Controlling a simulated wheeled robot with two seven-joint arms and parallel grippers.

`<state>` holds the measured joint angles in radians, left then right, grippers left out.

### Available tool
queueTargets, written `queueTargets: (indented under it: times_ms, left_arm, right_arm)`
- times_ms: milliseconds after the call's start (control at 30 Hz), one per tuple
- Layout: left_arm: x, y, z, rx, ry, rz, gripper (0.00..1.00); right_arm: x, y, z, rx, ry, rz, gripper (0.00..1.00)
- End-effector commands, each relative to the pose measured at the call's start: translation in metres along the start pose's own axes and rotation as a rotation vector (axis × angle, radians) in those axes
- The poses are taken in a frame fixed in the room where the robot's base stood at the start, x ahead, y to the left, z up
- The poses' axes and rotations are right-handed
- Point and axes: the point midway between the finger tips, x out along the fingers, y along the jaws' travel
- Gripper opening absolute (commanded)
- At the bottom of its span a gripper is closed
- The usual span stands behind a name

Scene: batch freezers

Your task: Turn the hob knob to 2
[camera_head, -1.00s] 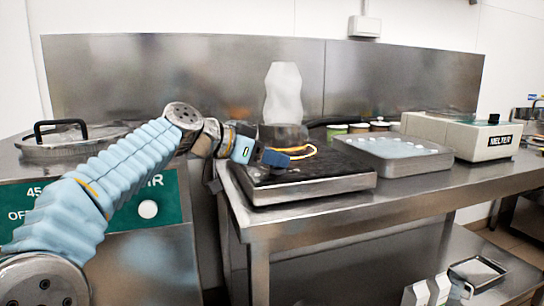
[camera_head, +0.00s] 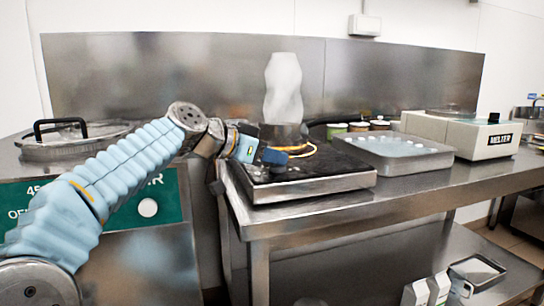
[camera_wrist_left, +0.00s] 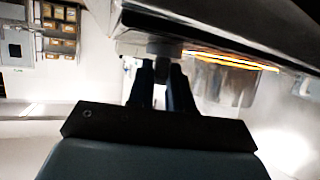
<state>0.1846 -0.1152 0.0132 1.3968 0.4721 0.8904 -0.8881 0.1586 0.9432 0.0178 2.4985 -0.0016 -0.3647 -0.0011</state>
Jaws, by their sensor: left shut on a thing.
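The hob (camera_head: 330,187) is a flat unit with a black top and steel front edge on the steel counter. My left gripper (camera_head: 273,157) is at the hob's left part, in front of the pot. In the left wrist view, the gripper's two dark fingers (camera_wrist_left: 163,68) are shut on a small dark grey knob (camera_wrist_left: 165,47) under the hob's edge. The fingers mostly hide the knob in the head view, and its markings cannot be read. My right gripper is not in view.
A lidded machine (camera_head: 70,148) is at the left.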

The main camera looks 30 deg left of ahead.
Motion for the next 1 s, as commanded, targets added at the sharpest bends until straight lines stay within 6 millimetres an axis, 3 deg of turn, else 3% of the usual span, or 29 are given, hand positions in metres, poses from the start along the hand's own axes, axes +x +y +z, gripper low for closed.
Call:
queueTargets:
  times_ms: [167, 567, 1000]
  left_arm:
    - [-0.001, 0.003, -0.002, -0.041, 0.001, -0.106, 0.0]
    - [0.0, 0.006, -0.003, -0.169, -0.002, -0.425, 0.0]
    - [0.004, 0.009, 0.0, -0.266, 0.002, -0.649, 0.0]
  right_arm:
    - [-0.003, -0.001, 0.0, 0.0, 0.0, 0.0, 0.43]
    - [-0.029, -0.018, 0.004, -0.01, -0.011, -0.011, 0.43]
    - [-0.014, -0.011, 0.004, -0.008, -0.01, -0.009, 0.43]
